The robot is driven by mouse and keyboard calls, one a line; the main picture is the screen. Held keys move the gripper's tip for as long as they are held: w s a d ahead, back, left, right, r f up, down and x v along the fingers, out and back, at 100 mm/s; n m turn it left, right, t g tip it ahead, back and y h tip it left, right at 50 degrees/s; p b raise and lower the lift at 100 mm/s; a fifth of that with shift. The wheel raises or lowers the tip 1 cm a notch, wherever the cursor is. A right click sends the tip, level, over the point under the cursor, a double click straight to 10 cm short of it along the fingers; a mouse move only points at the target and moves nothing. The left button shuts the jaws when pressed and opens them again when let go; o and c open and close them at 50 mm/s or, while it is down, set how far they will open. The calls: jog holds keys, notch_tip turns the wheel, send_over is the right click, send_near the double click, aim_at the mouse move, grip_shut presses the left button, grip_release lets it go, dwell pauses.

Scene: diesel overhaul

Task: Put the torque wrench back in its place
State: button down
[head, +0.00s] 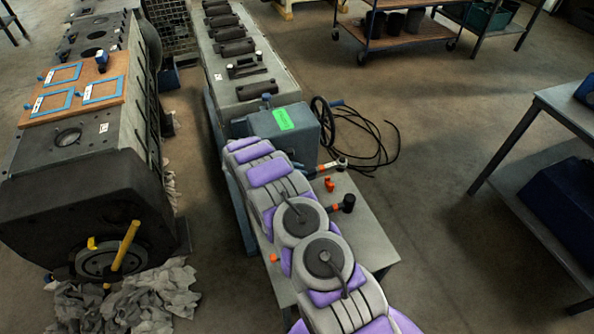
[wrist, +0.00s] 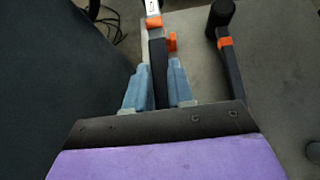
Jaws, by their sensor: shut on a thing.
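The torque wrench (head: 331,165) has a dark handle, an orange band and a silver shaft. It points to the right from beside my arm in the head view, over the grey bench (head: 371,237). In the wrist view the wrench (wrist: 154,20) runs straight up the picture from my gripper (wrist: 158,75). The two blue fingers are shut on its black handle, one on each side. In the head view my arm mostly hides the gripper. I cannot tell whether the wrench touches the bench top. I cannot make out which spot is its place.
A black-headed hammer (head: 347,203) with an orange band lies beside the wrench. A small orange part (head: 329,184) lies between them. A blue-grey box (head: 276,135) with a green label stands just beyond. A black cable (head: 385,150) lies on the floor. An engine block (head: 75,150) stands left.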

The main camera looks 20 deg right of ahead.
jog(key=shift+d+f, duration=0.4)
jog(key=shift+f, duration=0.05)
notch_tip(320, 180, down, 7)
jog(key=shift+d+r+b, duration=0.15)
jog(key=shift+b, duration=1)
jog(key=shift+s, duration=0.1)
jog(key=shift+a, duration=0.3)
jog(key=c, duration=0.9)
grip_release()
jog(key=shift+s, duration=0.1)
